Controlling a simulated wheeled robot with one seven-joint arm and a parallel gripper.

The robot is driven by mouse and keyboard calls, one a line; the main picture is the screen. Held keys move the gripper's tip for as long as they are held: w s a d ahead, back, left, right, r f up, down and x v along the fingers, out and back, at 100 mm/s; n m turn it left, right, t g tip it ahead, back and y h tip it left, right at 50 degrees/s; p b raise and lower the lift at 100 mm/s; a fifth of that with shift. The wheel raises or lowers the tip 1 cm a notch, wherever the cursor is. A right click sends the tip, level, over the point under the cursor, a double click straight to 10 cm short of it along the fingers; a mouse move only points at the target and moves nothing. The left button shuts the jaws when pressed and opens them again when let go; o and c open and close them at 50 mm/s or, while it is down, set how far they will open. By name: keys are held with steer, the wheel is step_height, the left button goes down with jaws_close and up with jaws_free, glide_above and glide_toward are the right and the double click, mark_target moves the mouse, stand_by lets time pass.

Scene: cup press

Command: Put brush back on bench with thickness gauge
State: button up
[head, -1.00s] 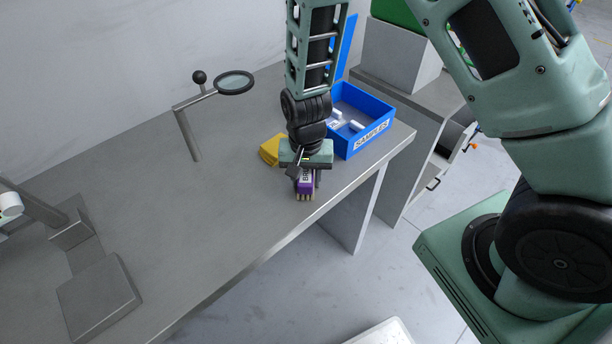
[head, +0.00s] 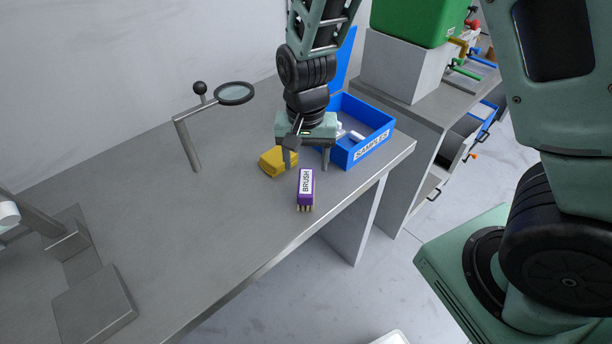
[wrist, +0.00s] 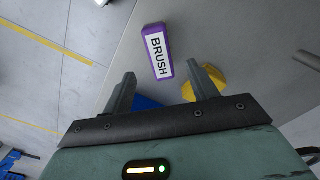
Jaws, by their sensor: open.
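The purple brush (head: 306,190), with a white BRUSH label, lies on the grey bench (head: 240,210) near its front edge. In the wrist view the brush (wrist: 158,52) lies beyond my fingertips, apart from them. My gripper (head: 306,168) is open and empty, above the bench just behind the brush; its two fingers (wrist: 163,82) are spread apart in the wrist view. I cannot make out a thickness gauge for certain; a grey stand with a flat base plate (head: 95,305) is on the bench at the lower left.
A yellow block (head: 272,162) lies left of my gripper. A blue SAMPLES bin (head: 372,150) with white pieces stands close at right. A magnifier on a stand (head: 234,94) is at the back. The bench middle is clear.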

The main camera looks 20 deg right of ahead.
step_height(320, 180, up, 2)
steer(key=shift+r, duration=0.1)
steer(key=shift+s+a+r, duration=0.1)
steer(key=shift+a+r, duration=0.05)
steer(key=shift+r, duration=0.2)
steer(key=s+a+r+n, duration=0.3)
steer(key=s+n, duration=0.3)
steer(key=s, duration=0.4)
steer(key=s+a+r+n, duration=0.3)
steer(key=s+r+n, duration=0.3)
steer(key=s, duration=0.4)
steer(key=shift+n+y, duration=0.3)
steer(key=shift+n, duration=0.3)
steer(key=shift+w+d+r, duration=0.1)
